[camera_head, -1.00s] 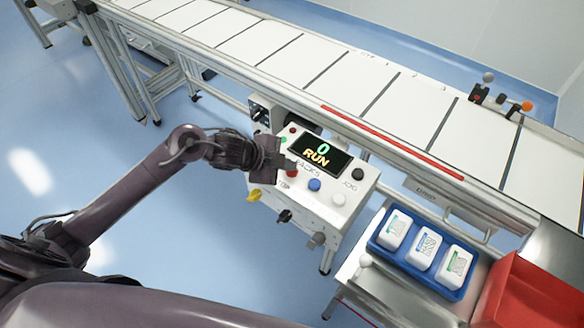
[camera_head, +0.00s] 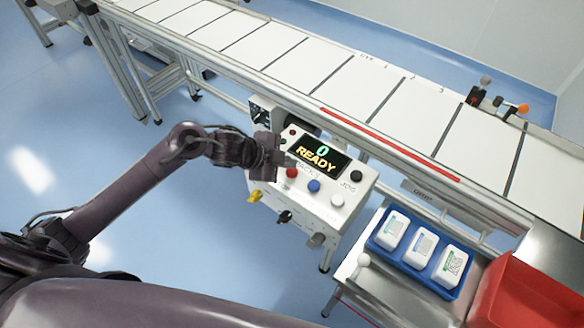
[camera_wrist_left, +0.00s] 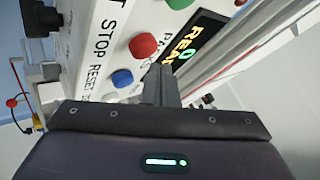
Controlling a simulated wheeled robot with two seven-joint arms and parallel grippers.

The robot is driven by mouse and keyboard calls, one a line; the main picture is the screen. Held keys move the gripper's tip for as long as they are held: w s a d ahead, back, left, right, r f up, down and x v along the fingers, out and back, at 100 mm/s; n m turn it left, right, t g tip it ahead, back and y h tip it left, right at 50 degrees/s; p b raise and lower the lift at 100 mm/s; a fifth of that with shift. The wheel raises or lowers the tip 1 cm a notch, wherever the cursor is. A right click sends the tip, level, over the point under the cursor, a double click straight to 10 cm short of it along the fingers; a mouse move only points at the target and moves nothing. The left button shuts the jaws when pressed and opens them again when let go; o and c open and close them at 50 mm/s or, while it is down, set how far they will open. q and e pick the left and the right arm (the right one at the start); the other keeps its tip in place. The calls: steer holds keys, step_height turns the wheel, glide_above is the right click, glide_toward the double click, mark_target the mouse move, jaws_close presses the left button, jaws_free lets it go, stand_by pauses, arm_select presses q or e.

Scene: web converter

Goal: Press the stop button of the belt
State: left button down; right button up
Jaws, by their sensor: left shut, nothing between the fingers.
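The control box (camera_head: 318,200) stands beside the belt (camera_head: 330,65). Its display (camera_head: 319,157) reads "0 READY". The red stop button (camera_head: 291,173) is uncovered, with the blue button (camera_head: 314,186) and white button (camera_head: 337,200) to its right. In the left wrist view, the red button (camera_wrist_left: 143,46) lies near the STOP label, between the green button (camera_wrist_left: 180,3) and the blue button (camera_wrist_left: 122,78). My left gripper (camera_head: 281,159) is shut and empty, just above and left of the red button. Its fingertips (camera_wrist_left: 160,70) appear apart from the button. My right gripper is not in view.
A black button (camera_head: 356,175) sits right of the display. Several knobs, one yellow (camera_head: 255,195), stick out from the box's front. A blue tray (camera_head: 376,246) with white packs and a red bin (camera_head: 520,290) stand at the lower right. The belt's frame runs behind the box.

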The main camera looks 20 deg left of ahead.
mark_target(288, 172)
arm_select(q)
step_height(288, 172, up, 5)
steer(key=p, duration=0.5)
steer(key=shift+r, duration=0.1)
steer(key=shift+d, duration=0.1)
stand_by(0.6)
